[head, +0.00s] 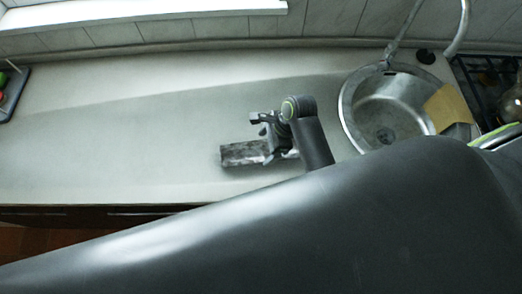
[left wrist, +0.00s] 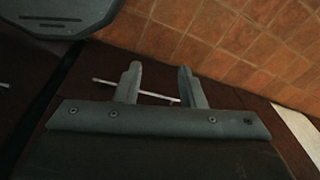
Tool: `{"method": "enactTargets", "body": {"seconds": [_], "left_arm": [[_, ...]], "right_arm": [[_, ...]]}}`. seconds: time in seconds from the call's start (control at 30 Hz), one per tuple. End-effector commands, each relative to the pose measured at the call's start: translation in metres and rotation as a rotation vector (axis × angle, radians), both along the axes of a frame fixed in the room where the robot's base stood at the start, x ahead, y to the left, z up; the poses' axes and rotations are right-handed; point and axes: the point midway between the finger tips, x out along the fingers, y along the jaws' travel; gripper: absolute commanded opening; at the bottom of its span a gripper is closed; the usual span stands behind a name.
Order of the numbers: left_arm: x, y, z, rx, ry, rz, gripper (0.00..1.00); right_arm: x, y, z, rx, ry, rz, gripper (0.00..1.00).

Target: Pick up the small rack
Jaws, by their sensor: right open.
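A dark, mottled, flat rectangular thing (head: 240,153), which may be the small rack, lies on the grey counter (head: 110,125) in the head view. My right gripper (head: 262,133) is right above or beside its right end, with the fingers apart. The gripper covers that end, and I cannot tell whether they touch. My left gripper (left wrist: 157,84) shows only in the left wrist view. Its fingers are apart with nothing held; a thin pale bar, like a cabinet handle, shows behind them.
A round metal sink (head: 352,120) with a brown piece (head: 447,106) on its right side stands at the right, beside a stove (head: 490,85). A dark tray (head: 14,100) is at the far left. The counter's left and middle are clear. My dark arm crosses the foreground.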

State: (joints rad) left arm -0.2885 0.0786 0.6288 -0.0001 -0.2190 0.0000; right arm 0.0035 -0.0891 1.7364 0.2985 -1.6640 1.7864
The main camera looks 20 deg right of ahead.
Motion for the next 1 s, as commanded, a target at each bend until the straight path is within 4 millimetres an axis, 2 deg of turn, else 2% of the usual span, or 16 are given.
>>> {"method": "enactTargets", "body": {"seconds": [0.2,0.4,0.7,1.0], "left_arm": [[-0.015,0.001,0.01,0.001,0.021,0.004,0.36],[-0.017,0.002,0.012,0.001,0.026,0.005,0.36],[-0.016,0.002,0.012,0.002,0.024,0.003,0.36],[-0.014,0.002,0.012,0.002,0.022,0.003,0.36]], "right_arm": [[0.006,0.008,-0.021,0.0,0.003,0.0,0.81],[0.007,0.015,-0.038,0.0,0.002,-0.001,0.81],[0.007,0.016,-0.041,0.0,0.0,-0.002,0.81],[0.007,0.015,-0.041,0.0,0.0,-0.002,0.43]]}}
